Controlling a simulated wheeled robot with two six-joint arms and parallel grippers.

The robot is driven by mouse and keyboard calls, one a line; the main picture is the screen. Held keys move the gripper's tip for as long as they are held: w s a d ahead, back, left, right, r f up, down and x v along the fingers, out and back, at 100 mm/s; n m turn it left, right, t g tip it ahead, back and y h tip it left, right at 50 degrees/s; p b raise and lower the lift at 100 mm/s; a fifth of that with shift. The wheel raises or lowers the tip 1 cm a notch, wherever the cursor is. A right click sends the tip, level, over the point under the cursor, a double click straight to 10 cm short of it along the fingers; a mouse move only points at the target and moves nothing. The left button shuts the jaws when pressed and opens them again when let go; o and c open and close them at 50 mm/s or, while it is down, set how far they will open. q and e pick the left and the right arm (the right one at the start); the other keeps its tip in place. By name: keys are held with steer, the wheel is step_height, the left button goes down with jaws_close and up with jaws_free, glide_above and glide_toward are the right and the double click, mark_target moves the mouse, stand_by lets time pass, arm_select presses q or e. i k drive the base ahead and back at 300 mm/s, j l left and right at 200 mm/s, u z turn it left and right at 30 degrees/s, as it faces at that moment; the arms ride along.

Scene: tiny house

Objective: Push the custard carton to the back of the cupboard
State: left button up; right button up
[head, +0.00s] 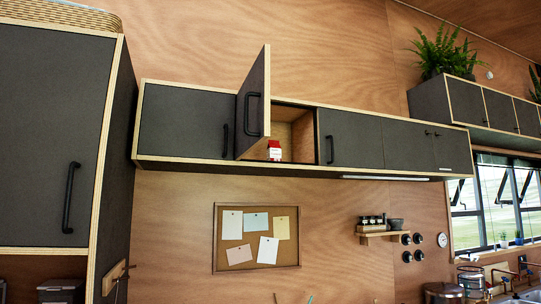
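The custard carton (274,151) looks like a small red and white carton. It stands upright at the front of an open compartment of the wall cupboard (293,125) in the head view. The cupboard door (254,103) stands swung open to the left of the carton, with a black handle on it. Part of the compartment's inside is hidden behind this door. Neither of my grippers is in view.
A closed cupboard door (351,139) is right of the opening. A tall dark cabinet (52,130) stands close on the left. A pin board (257,237) and a small spice shelf (379,235) are on the wall below.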

mark_target(273, 150)
steer(key=i+l, duration=0.2)
steer(key=i, duration=0.35)
steer(key=i+l, duration=0.2)
steer(key=i, duration=0.4)
